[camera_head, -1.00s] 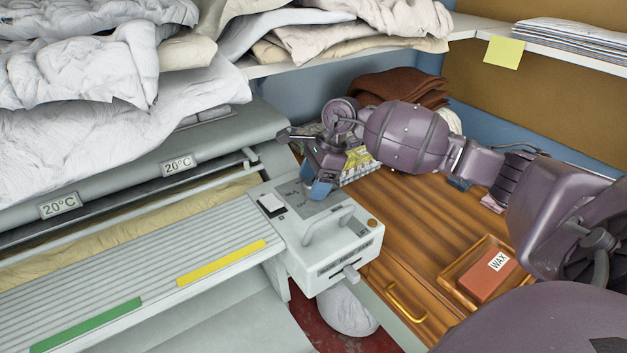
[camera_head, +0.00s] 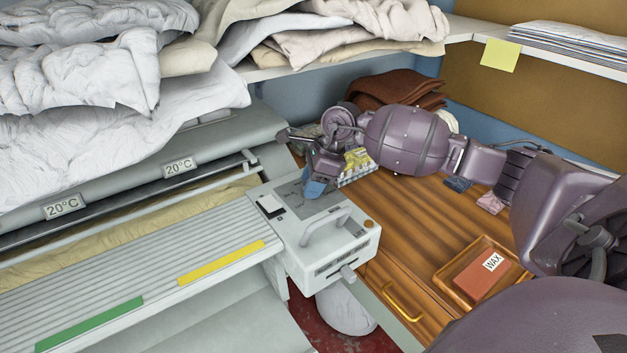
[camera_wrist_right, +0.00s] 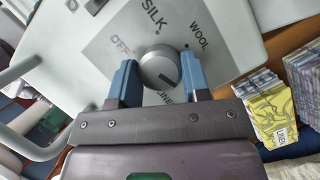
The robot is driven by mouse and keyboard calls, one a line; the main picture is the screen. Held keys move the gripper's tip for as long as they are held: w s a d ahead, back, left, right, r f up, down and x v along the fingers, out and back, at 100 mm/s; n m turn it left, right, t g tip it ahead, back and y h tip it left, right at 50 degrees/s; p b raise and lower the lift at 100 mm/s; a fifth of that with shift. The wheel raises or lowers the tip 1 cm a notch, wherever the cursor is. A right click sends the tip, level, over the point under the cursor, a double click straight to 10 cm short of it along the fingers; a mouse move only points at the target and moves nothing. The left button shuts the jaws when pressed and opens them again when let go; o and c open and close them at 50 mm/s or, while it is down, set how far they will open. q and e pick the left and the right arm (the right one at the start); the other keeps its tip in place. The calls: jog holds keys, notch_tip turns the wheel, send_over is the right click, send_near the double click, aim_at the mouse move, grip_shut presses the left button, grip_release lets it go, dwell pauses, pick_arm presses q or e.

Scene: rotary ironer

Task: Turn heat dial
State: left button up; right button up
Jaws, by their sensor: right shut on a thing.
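The heat dial (camera_wrist_right: 160,68) is a round grey knob on the ironer's control panel, with OFF, SILK, WOOL and a partly hidden LINEN printed around it. Its dark mark points down and right in the right wrist view. My right gripper (camera_wrist_right: 160,82) has its blue fingers on both sides of the dial and is shut on it. In the head view my right gripper (camera_head: 315,187) reaches down onto the control box (camera_head: 330,250) and hides the dial. My left gripper is not in view.
A handle (camera_head: 325,228) and a switch (camera_head: 270,205) are on the control box. Two displays read 20°C, one of them here (camera_head: 180,167). A wax block (camera_head: 483,278) lies in a wooden tray on the table at right. Piled linen (camera_head: 120,130) overhangs the roller.

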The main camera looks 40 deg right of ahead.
jog(key=m, duration=0.1)
jog(key=m+t+p, duration=0.1)
jog(key=shift+r+m+h, duration=0.3)
jog(key=shift+m+h, duration=0.1)
jog(key=m+p, duration=0.2)
jog(key=shift+a+m+t+h, duration=0.1)
jog(key=shift+m+t+h, duration=0.2)
jog(key=shift+h, duration=0.1)
jog(key=m+h+p, duration=0.1)
jog(key=m, duration=0.2)
jog(key=shift+s+f, duration=0.1)
jog(key=shift+f, duration=0.05)
pick_arm(q)
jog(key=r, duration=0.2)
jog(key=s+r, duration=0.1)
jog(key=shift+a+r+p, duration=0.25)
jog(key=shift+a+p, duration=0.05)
jog(key=shift+p, duration=0.1)
pick_arm(e)
jog(key=shift+f+m, duration=0.1)
jog(key=shift+m, duration=0.3)
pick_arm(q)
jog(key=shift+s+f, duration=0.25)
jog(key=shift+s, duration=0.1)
pick_arm(e)
jog(key=shift+h, duration=0.3)
